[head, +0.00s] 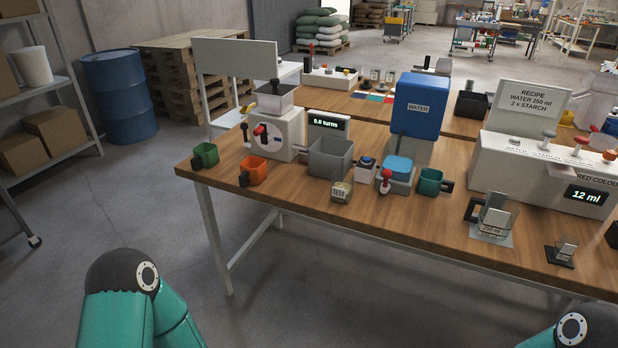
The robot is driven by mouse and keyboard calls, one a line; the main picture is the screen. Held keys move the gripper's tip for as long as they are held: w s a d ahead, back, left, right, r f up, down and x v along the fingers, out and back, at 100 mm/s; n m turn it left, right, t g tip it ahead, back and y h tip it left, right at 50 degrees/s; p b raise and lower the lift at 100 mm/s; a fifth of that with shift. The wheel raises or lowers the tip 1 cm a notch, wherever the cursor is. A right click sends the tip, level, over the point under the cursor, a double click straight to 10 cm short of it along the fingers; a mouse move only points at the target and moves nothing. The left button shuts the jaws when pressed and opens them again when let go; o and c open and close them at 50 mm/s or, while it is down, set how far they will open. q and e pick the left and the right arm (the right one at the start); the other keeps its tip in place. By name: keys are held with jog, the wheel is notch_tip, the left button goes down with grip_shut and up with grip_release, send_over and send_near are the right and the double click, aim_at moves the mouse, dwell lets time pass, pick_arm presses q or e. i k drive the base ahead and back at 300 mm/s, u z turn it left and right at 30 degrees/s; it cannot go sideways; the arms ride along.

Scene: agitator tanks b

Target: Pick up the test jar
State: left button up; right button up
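The test jar (341,192) is a small squarish container with a "TEST" label. It stands near the front edge of the wooden table (300,217), just in front of the grey open bin (330,158). Nothing touches it from above. Parts of my two arms show at the bottom left and bottom right, but neither gripper is in view.
Green (205,155) and orange (253,171) cups stand left of the jar. A red-handled tap unit (396,176), teal cup (430,182) and "250 ml" measuring jug (493,215) stand right. A blue water tank (418,105) is behind. The floor before the table is clear.

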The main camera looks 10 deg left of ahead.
aim_at(342, 187)
jog(key=u, duration=0.05)
jog(key=i, duration=1.1)
jog(key=z, duration=0.5)
